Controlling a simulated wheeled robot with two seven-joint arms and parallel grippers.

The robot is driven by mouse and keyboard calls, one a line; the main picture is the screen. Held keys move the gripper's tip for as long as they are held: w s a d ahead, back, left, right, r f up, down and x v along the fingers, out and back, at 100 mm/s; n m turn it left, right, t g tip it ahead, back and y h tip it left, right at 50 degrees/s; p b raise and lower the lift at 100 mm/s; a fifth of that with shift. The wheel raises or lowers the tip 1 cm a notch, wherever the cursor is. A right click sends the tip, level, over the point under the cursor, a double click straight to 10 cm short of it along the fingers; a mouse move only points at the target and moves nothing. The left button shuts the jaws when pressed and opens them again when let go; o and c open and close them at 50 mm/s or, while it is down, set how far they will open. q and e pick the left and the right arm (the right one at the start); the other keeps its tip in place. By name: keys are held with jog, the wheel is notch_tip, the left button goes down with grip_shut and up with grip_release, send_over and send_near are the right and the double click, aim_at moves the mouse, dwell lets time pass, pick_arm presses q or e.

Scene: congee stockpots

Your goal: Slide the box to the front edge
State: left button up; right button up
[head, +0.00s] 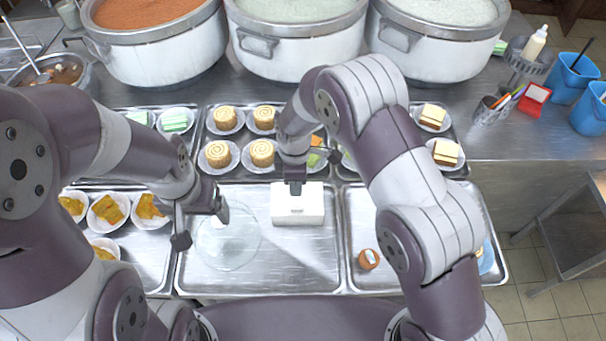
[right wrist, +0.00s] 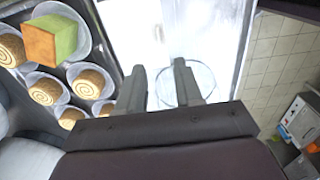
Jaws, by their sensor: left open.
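A white box (head: 298,208) sits on the middle metal tray, near the tray's back side. My right gripper (head: 295,187) is at the box's back top edge in the head view; whether it touches is unclear. In the right wrist view its two fingers (right wrist: 160,85) stand apart with no object visible between them. The bright white area beyond them cannot be clearly told as box or tray. My left gripper (head: 201,222) is open and empty, over the left part of a clear round plate (head: 228,250) left of the box.
The middle tray (head: 255,282) is bare in front of the box. A brown egg-like item (head: 369,259) lies on the right tray (head: 350,205). Bowls of yellow food (head: 109,210) stand at left. Roll cakes (head: 263,152) stand behind the box, with large pots (head: 300,50) further back.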

jog(key=p, duration=0.2)
send_over(297, 208)
notch_tip(297, 208, down, 5)
notch_tip(297, 208, down, 6)
jog(key=shift+f+p, duration=0.15)
jog(key=shift+p, duration=0.95)
pick_arm(q)
jog(key=shift+w+r, duration=0.15)
jog(key=shift+r, duration=2.05)
pick_arm(e)
jog(key=shift+s+f, duration=0.1)
jog(key=shift+f, duration=0.65)
grip_shut()
